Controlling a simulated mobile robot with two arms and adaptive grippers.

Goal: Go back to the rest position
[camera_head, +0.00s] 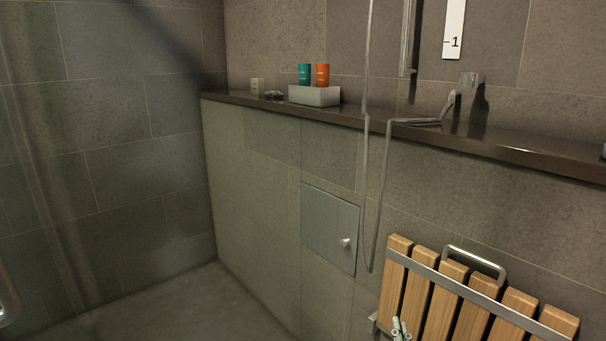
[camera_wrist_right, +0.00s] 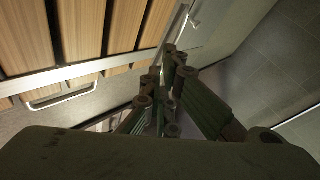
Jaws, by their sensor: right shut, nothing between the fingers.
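My right gripper (camera_head: 401,329) shows at the bottom edge of the head view, in front of the lower left part of a folded wooden slat seat. In the right wrist view my right gripper (camera_wrist_right: 170,70) reaches up the middle with its fingers together and nothing between them. The wooden seat (camera_head: 464,296) has pale slats and metal bars, and it also shows at the upper left of the right wrist view (camera_wrist_right: 75,35). I cannot tell whether the gripper touches it. My left gripper is in neither view.
A dark ledge (camera_head: 500,149) runs along the tiled wall. On it stand a white box (camera_head: 314,96) with a teal cup (camera_head: 304,74) and an orange cup (camera_head: 321,75). A hose (camera_head: 366,200) hangs beside a small metal hatch (camera_head: 329,228). The floor (camera_head: 200,310) at left looks clear.

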